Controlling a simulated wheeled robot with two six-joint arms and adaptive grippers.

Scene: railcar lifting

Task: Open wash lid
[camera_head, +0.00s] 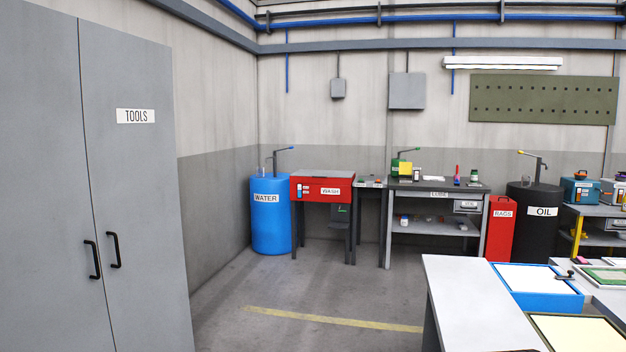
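A red wash station (338,190) on dark legs stands against the back wall, left of centre. A small white label on its front is too small to read surely.
A blue WATER barrel (270,225) stands left of the wash station, and a dark workbench (434,184) stands to its right. A grey TOOLS cabinet (150,200) fills the left. A light table (470,300) is at front right. The floor (300,290) between is clear.

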